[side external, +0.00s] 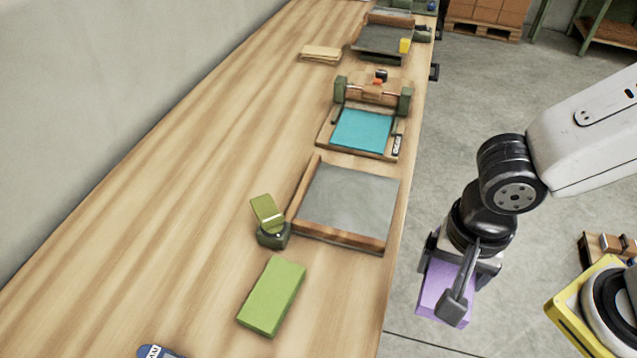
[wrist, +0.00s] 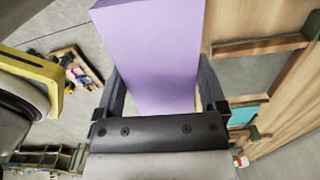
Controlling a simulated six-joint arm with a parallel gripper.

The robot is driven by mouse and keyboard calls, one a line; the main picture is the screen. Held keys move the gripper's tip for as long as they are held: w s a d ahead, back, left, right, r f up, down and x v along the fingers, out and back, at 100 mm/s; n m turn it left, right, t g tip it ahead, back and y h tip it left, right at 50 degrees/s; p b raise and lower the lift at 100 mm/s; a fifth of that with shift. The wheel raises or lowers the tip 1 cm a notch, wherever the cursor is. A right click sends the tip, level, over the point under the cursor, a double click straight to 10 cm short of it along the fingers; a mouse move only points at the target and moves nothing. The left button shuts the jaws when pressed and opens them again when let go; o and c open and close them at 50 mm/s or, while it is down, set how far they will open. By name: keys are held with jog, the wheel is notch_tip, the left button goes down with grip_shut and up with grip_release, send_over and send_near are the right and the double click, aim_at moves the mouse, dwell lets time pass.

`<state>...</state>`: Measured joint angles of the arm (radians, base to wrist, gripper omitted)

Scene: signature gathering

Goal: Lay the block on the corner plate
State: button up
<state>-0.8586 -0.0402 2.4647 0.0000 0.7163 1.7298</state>
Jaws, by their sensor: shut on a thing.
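My gripper (side external: 446,283) is shut on a purple block (side external: 434,293), which hangs over the floor beyond the right edge of the bench. The purple block (wrist: 150,55) fills the upper middle of the wrist view between the fingers (wrist: 160,80). The corner plate (side external: 350,200) is a grey plate with wooden rails on its left and near sides. It lies on the bench to the left of my gripper, well apart from the block. Part of the plate shows at the right of the wrist view (wrist: 250,75). Its grey surface is bare.
A green block (side external: 271,296) and a small green clamp-like device (side external: 270,222) sit near the plate's left and near sides. A frame with a teal pad (side external: 362,130) stands behind the plate. A yellow-edged machine (side external: 580,305) stands at the lower right. The bench's left side is clear.

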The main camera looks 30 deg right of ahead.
jog(key=w+d+r+n, duration=0.1)
jog(key=w+d, duration=0.6)
jog(key=w, duration=0.7)
jog(key=shift+d, duration=0.15)
send_over(356, 195)
jog(key=s, duration=0.1)
jog(key=f, duration=0.8)
jog(key=shift+d+f, duration=0.15)
jog(key=shift+d, duration=0.05)
jog(key=shift+w+a+f, duration=0.15)
jog(key=shift+w+f, duration=0.3)
jog(key=shift+f, duration=0.05)
jog(key=shift+f, duration=0.1)
